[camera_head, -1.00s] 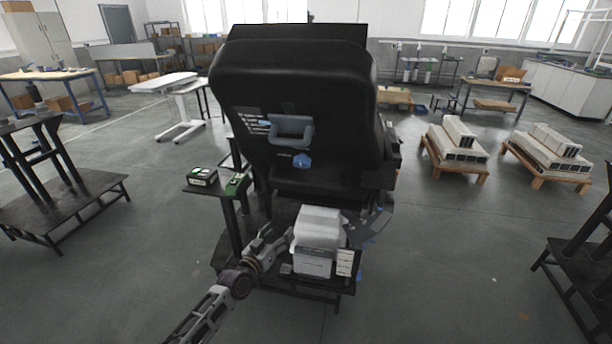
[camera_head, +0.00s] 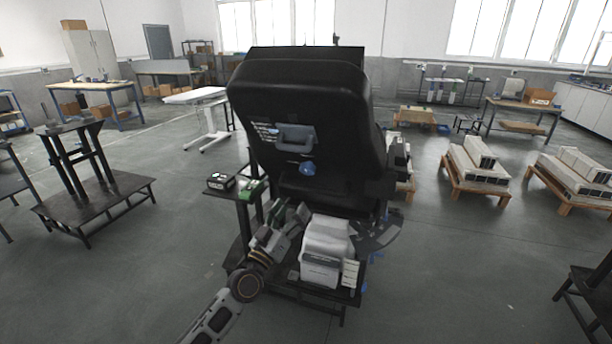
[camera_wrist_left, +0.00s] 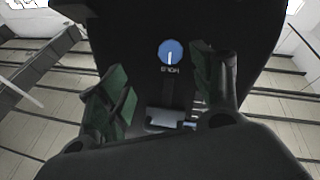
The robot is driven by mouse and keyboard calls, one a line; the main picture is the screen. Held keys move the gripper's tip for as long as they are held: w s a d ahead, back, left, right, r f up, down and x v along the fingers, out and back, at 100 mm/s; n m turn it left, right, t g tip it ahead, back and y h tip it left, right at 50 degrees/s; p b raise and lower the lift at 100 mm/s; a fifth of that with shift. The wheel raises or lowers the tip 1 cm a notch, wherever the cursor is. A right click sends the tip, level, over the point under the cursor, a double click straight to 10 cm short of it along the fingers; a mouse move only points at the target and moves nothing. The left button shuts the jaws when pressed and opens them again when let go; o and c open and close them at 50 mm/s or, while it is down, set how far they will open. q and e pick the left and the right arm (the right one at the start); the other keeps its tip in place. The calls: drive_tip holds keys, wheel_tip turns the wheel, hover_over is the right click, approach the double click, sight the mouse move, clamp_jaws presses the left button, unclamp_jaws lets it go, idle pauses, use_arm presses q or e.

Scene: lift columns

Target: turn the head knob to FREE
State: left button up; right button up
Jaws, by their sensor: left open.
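The head knob (camera_head: 308,168) is a round blue knob low on the back of the black head unit (camera_head: 345,120). In the left wrist view the knob (camera_wrist_left: 171,53) shows a white line that points down toward a label reading HOLD, seen upside down. My left gripper (camera_head: 284,212) is below and a little left of the knob, pointing up. In the wrist view the two green-padded fingers (camera_wrist_left: 160,88) stand apart with nothing between them, short of the knob. My right gripper is in no view.
A grey handle (camera_head: 295,138) sits just above the knob. A small box (camera_head: 221,182) and a green item (camera_head: 252,189) rest on a side shelf left of my gripper. A white-grey block (camera_head: 327,245) stands close on the gripper's right.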

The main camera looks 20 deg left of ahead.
use_arm(q)
drive_tip(key=m+t+y, duration=0.1)
approach(306, 172)
drive_tip(key=shift+a+r+x, duration=0.25)
drive_tip(key=shift+x, duration=1.2)
drive_tip(key=shift+d+p+x, duration=0.15)
drive_tip(key=shift+p+x, duration=0.15)
drive_tip(key=shift+x, duration=0.7)
drive_tip(key=shift+d+p+x, duration=0.1)
drive_tip(key=shift+p+x, duration=0.2)
drive_tip(key=shift+x, duration=1.95)
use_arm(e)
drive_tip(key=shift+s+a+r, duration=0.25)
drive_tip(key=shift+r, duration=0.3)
use_arm(q)
drive_tip(key=shift+f, duration=0.15)
